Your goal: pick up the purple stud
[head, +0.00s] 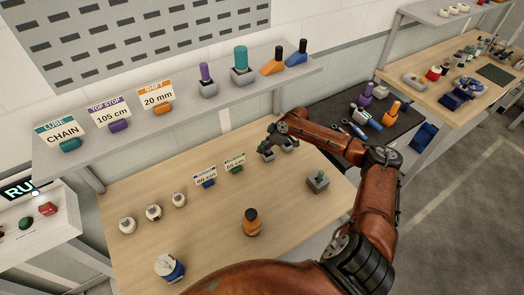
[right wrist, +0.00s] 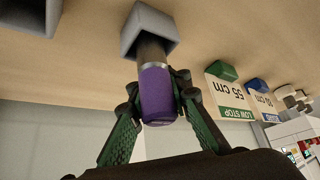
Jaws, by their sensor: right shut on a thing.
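The purple stud (right wrist: 156,95) shows in the right wrist view, with a pale ring and a dark shank whose end sits in a grey block (right wrist: 149,28). My right gripper (right wrist: 156,112) is shut on its purple part, one green finger on each side. In the head view my right gripper (head: 277,148) is low over the tabletop, beside the 55 cm sign, and hides the held stud. Another purple piece (head: 204,72) stands in a grey block on the shelf. My left gripper is not in view.
The 55 cm sign (head: 234,163) and 80 cm sign (head: 205,177) stand left. An orange bottle (head: 251,222) is nearer. The shelf (head: 180,115) runs behind.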

